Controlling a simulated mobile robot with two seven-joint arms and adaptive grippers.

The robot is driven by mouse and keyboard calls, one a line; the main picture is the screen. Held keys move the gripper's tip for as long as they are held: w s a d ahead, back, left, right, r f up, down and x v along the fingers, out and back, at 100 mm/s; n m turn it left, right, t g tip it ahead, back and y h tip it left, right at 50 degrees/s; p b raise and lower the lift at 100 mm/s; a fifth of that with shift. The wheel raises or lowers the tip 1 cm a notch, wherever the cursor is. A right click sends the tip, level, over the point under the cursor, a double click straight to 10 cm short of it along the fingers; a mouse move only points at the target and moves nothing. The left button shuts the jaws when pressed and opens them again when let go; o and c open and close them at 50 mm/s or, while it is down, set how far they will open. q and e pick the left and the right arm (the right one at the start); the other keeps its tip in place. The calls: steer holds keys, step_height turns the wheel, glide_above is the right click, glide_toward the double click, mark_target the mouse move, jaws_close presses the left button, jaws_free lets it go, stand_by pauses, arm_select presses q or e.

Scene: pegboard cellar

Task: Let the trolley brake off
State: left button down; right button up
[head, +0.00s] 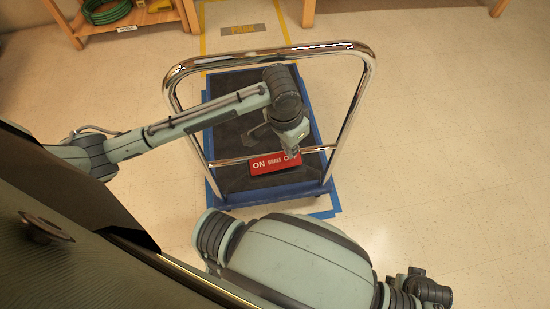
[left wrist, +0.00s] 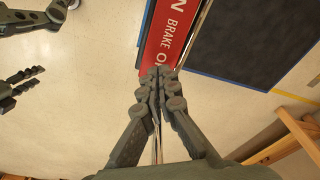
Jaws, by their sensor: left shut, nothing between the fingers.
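The trolley (head: 315,187) has a blue deck with a black mat and a tall chrome handle. Its red brake pedal (head: 266,165), marked ON at left and OFF at right, lies at the near end of the deck. My left gripper (head: 292,154) is shut and empty over the pedal's OFF end, hiding part of that word. In the left wrist view, the fingertips (left wrist: 158,78) overlap the red pedal (left wrist: 168,35) beside OFF; I cannot tell whether they touch it. Dark fingers at the left edge there seem to be my right gripper (left wrist: 22,88).
Yellow floor tape with a PARK label (head: 243,29) lies beyond the trolley. A wooden bench with a green hose (head: 107,12) stands at the back left. The floor to the right is clear.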

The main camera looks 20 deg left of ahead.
mark_target(289, 159)
arm_select(q)
steer(key=shift+f, duration=1.3)
stand_by(0.4)
steer(key=shift+r+p, duration=0.35)
steer(key=shift+r, duration=3.25)
steer(key=shift+s, duration=0.1)
